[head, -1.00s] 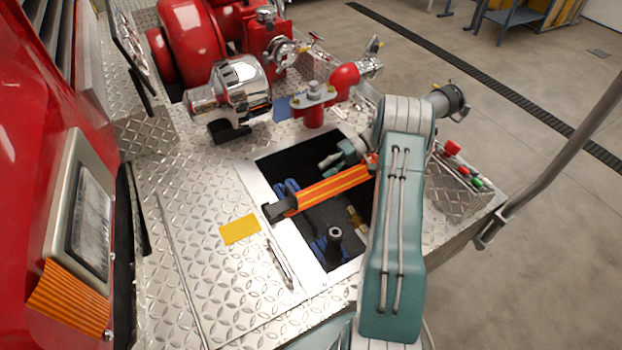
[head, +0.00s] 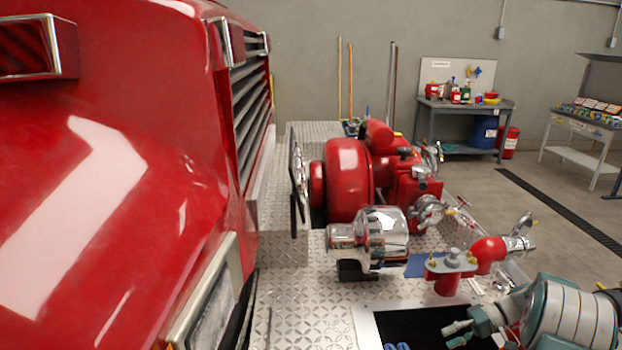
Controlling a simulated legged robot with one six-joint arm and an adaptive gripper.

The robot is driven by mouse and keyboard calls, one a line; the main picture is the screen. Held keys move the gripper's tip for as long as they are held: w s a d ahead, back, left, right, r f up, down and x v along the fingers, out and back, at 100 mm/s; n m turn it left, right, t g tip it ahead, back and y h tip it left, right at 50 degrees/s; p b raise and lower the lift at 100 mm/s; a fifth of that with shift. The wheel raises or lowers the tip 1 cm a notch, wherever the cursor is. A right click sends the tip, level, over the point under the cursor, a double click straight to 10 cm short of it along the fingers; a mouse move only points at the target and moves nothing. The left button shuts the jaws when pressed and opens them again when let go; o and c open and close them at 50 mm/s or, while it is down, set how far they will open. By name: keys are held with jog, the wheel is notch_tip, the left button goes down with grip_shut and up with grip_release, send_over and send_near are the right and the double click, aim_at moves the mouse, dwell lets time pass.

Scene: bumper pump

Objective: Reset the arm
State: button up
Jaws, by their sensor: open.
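My arm (head: 570,322) is folded at the lower right of the head view, its teal and grey links cut off by the frame edge. My gripper (head: 452,334) shows low in the picture, open, with nothing seen between its fingers. It is over the dark open bay (head: 415,322) in the bumper deck. Most of the bay and whatever lies in it are below the frame, apart from a bit of blue (head: 397,346) at the bottom edge.
The red pump (head: 347,180), the chrome siren (head: 370,240) and a red valve fitting (head: 450,270) stand on the diamond-plate deck (head: 290,305). The red truck body (head: 130,170) fills the left. A workbench (head: 465,105) stands by the far wall.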

jog(key=s+a+r+h, duration=0.3)
jog(key=a+r+h, duration=0.1)
jog(key=a+r, duration=0.35)
jog(key=s+a+r+h, duration=0.35)
jog(key=a+r, duration=0.25)
jog(key=r, duration=0.2)
jog(key=s+a+r+t+h, duration=0.2)
jog(key=s+a+t, duration=0.1)
jog(key=s, duration=0.5)
jog(key=s+a+r+t+h, duration=0.3)
jog(key=s+a, duration=0.1)
jog(key=s, duration=0.5)
jog(key=shift+t, duration=0.3)
